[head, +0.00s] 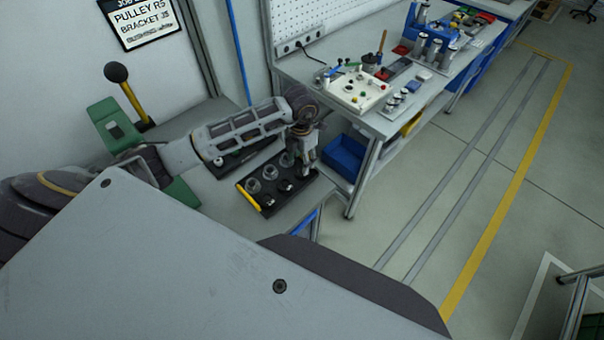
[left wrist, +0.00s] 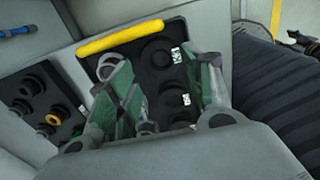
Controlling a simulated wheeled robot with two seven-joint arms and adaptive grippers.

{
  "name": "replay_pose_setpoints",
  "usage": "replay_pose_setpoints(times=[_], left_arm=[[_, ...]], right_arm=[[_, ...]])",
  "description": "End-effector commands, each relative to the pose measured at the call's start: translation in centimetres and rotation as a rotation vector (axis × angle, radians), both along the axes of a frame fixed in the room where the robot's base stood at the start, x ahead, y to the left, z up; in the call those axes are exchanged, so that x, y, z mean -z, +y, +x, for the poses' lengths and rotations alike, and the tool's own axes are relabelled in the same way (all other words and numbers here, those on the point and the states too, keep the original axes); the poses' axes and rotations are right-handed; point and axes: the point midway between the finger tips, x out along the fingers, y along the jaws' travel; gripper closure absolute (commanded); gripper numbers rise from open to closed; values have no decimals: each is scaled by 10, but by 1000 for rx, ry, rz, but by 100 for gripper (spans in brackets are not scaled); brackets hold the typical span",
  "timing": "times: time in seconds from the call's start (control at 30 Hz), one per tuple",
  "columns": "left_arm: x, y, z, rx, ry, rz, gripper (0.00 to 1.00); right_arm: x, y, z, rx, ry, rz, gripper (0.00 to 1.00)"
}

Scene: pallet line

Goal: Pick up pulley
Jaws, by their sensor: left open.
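A black tray (head: 268,207) with a yellow handle (head: 247,197) lies on the grey bench and holds several round grey parts, pulleys by their look (head: 253,185). My left gripper (head: 303,168) points down over the far right part of this tray. In the left wrist view the open green-padded fingers (left wrist: 168,95) are spread over the black tray (left wrist: 178,30), with its yellow handle (left wrist: 120,37) beyond them. Dark round shapes (left wrist: 157,52) and small white labels show between the fingers. The fingers hide part of the tray, and I see nothing held. My right gripper is not in view.
A second dark tray (left wrist: 35,95) with several round parts lies beside the first. A blue bin (head: 345,157) sits to the right, near a workbench leg. A green fixture with a black-knobbed lever (head: 117,75) stands at the left. The floor at right is mostly clear.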

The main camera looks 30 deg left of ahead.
Motion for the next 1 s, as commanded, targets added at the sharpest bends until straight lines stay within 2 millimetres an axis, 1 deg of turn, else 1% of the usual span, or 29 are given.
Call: replay_pose_setpoints(times=[0.47, 0.67, 1.0], left_arm=[[3, 0, 0, 0, 0, -1, 49], [15, -1, 0, 0, 1, -1, 49], [42, -2, 0, 0, 0, -1, 49]], right_arm=[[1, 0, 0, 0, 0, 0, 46], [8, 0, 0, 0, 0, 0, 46], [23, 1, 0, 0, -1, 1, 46]])
